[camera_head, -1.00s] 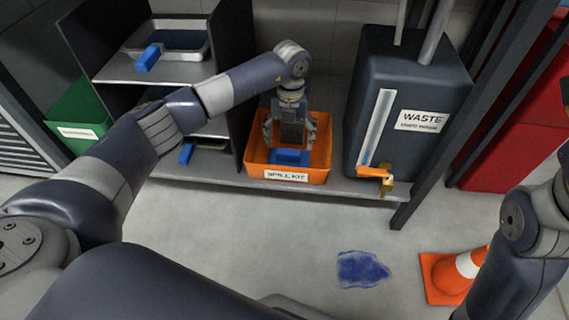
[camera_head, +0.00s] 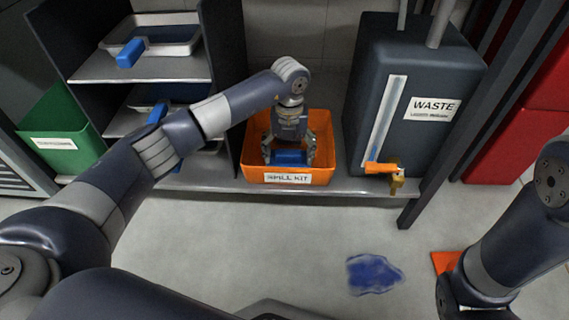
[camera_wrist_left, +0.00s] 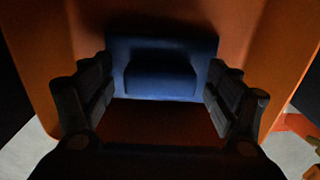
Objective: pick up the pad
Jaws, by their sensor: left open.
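The blue pad (camera_head: 289,158) lies inside the orange spill kit bin (camera_head: 318,178) on the low shelf. In the left wrist view the pad (camera_wrist_left: 160,68) is a flat blue piece with a raised darker block on it. My left gripper (camera_head: 290,160) points down into the bin, and its fingers stand one on each side of the pad. In the wrist view the open fingers (camera_wrist_left: 160,105) flank the raised block with gaps on both sides. My right arm shows at the lower right, but its gripper is not visible.
A dark waste tank (camera_head: 395,130) with an orange-handled tap (camera_head: 385,169) stands right of the bin. A rack with trays (camera_head: 165,45) and a green bin (camera_head: 65,135) are at left. A blue spill (camera_head: 373,274) and part of an orange cone (camera_head: 446,262) are on the floor.

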